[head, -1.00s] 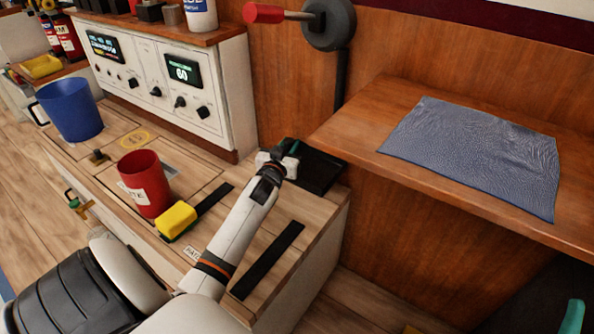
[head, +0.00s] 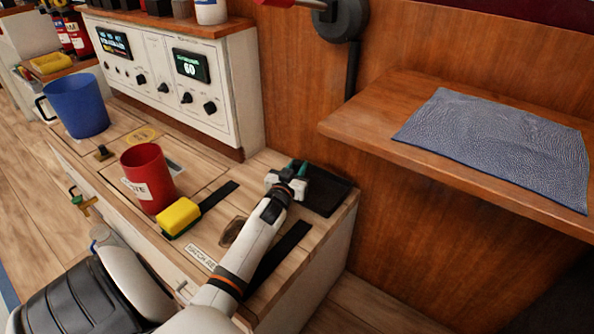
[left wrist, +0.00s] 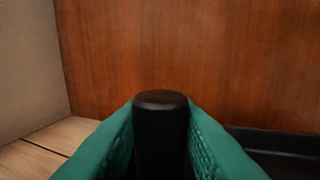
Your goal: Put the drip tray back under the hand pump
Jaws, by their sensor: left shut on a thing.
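The drip tray (head: 328,194) is a flat black tray at the right end of the wooden counter, near the wall and the shelf's left end. My left gripper (head: 291,172) is at its left part. In the left wrist view, the green fingers are shut on a black upright round grip (left wrist: 161,135), with part of the dark tray (left wrist: 285,150) to the right. I cannot tell whether the tray touches the counter. The hand pump (head: 343,18) is a grey round body on the wall, cut by the top edge, with a dark pipe below. My right gripper is not in view.
A red mug (head: 147,180), a yellow sponge (head: 179,217) and a blue mug (head: 77,107) stand on the counter (head: 215,190). A white control panel (head: 170,80) stands behind. A wooden shelf (head: 365,115) with a blue cloth (head: 500,145) juts out at right.

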